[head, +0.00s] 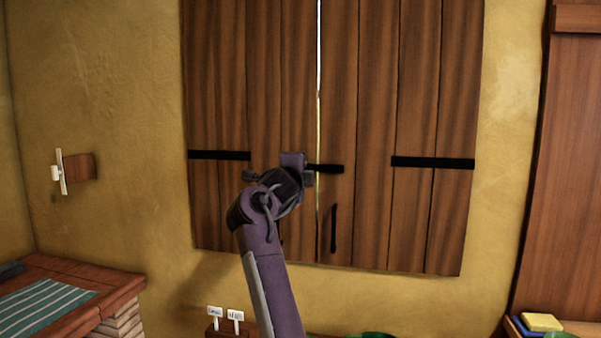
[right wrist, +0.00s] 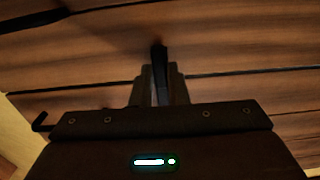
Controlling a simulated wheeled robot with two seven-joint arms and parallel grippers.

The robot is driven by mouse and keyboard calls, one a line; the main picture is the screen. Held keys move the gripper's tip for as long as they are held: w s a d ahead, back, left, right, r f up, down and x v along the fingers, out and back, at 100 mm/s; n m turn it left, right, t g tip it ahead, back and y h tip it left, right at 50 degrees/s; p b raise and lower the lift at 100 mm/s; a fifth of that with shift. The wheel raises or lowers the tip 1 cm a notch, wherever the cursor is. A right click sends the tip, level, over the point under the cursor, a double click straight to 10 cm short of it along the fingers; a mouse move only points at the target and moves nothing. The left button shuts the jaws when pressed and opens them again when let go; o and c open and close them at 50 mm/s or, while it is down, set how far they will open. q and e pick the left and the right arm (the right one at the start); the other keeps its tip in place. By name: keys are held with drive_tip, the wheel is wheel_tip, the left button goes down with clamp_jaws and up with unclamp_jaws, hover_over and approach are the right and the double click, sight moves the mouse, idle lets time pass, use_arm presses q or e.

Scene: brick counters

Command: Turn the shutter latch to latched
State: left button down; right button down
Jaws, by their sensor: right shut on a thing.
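The brown plank shutters (head: 368,100) hang on the yellow wall, with a thin bright gap between the two leaves. The shutter latch (head: 328,169) is a short black bar. It lies nearly level across the gap, and its left part is hidden by my gripper. My right gripper (head: 297,166) is at the latch's left side. In the right wrist view, the fingers (right wrist: 159,82) are shut on the black latch bar (right wrist: 159,58), which sticks out past their tips. My left gripper is not in view.
Black hinge straps (head: 432,162) cross the shutters, and a vertical black handle (head: 334,228) is low on the right leaf. A brick counter (head: 122,285) with a striped cloth stands at left.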

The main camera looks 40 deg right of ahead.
drive_tip(key=shift+f, duration=0.15)
drive_tip(key=c, duration=1.4)
unclamp_jaws()
drive_tip(key=shift+d, duration=0.1)
drive_tip(key=shift+c, duration=0.2)
